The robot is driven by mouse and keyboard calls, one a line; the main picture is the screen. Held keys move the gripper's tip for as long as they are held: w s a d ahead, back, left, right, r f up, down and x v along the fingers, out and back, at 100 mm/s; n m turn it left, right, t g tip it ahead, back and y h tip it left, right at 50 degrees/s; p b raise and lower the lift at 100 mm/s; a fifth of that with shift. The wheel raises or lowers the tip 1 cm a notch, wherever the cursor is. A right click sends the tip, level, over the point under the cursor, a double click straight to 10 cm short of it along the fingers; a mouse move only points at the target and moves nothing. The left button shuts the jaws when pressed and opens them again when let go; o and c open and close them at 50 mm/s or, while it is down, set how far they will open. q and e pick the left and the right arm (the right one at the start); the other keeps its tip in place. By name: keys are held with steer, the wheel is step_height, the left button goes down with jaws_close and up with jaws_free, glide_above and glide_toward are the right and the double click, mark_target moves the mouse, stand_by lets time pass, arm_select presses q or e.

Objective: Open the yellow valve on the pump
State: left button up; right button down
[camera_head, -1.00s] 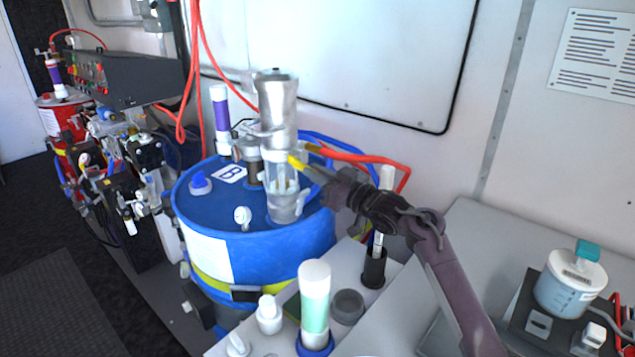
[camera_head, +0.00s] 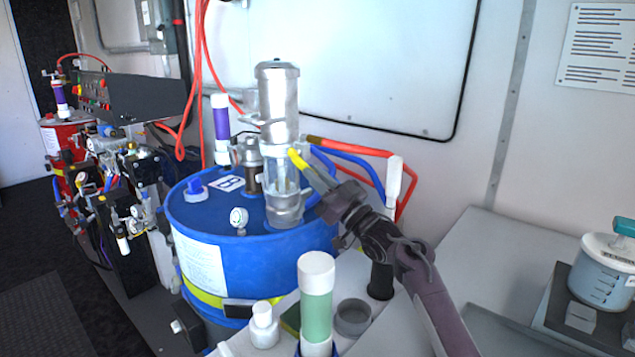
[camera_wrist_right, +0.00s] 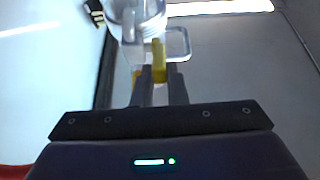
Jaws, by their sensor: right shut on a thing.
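The yellow valve handle (camera_head: 297,158) is on the right side of the clear lower part of the silver pump (camera_head: 279,105), which stands upright on the blue drum (camera_head: 250,262). My right gripper (camera_head: 313,172) reaches it from the lower right and is shut on the handle. In the right wrist view, the yellow handle (camera_wrist_right: 159,62) stands between the fingers (camera_wrist_right: 158,85), in front of the pump's clear body (camera_wrist_right: 138,15). The fingers hide part of the handle. My left gripper is in neither view.
A red hose (camera_head: 345,147) and a blue hose (camera_head: 355,165) run close behind my right gripper. A white-capped green cylinder (camera_head: 316,300) and a small white bottle (camera_head: 263,325) stand in front of the drum. A gauge (camera_head: 239,218) sits on the drum top.

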steer(key=c, duration=1.4)
jaws_free()
steer(key=shift+c, duration=0.2)
steer(key=s+d+p, duration=0.6)
steer(key=s+d, duration=0.3)
steer(key=shift+f, duration=0.3)
steer(key=shift+s+d, duration=0.1)
steer(key=shift+c, duration=0.4)
